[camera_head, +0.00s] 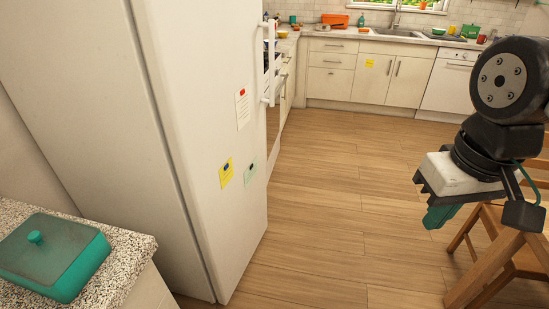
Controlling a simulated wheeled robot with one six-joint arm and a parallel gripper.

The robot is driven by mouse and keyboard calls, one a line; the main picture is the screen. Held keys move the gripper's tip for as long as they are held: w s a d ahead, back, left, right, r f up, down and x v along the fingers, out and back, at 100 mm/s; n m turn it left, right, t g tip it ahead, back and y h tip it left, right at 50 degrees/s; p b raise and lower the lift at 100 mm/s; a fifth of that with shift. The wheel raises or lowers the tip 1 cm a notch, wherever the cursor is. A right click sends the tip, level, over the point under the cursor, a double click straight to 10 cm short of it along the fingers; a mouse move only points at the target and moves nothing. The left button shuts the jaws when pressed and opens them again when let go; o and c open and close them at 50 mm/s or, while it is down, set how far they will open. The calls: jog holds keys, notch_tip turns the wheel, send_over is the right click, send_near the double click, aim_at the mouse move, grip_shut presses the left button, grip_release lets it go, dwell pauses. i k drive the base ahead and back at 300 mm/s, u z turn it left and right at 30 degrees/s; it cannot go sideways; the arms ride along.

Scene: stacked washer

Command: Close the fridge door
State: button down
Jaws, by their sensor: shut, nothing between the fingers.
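The tall white fridge (95,110) fills the left of the view, its side toward me. Its door (215,130) is on the right side of the body, with a thin dark seam along the near edge. A white vertical handle (270,65) is on the door's far edge. The far gap between door and body is hidden behind the door, so I cannot tell how far it stands open. My gripper (437,217) is at the right, shut and empty, its green fingers pointing down. It is well apart from the door, with open floor between.
A speckled counter (125,265) with a teal lidded dish (55,255) is at the lower left. A wooden chair (490,260) stands close by my arm at the right. White cabinets (350,75) line the back. The wooden floor (330,210) between is clear.

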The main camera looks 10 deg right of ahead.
aim_at(204, 60)
jog(key=u, duration=0.4)
jog(key=i, duration=1.5)
jog(key=z, duration=0.65)
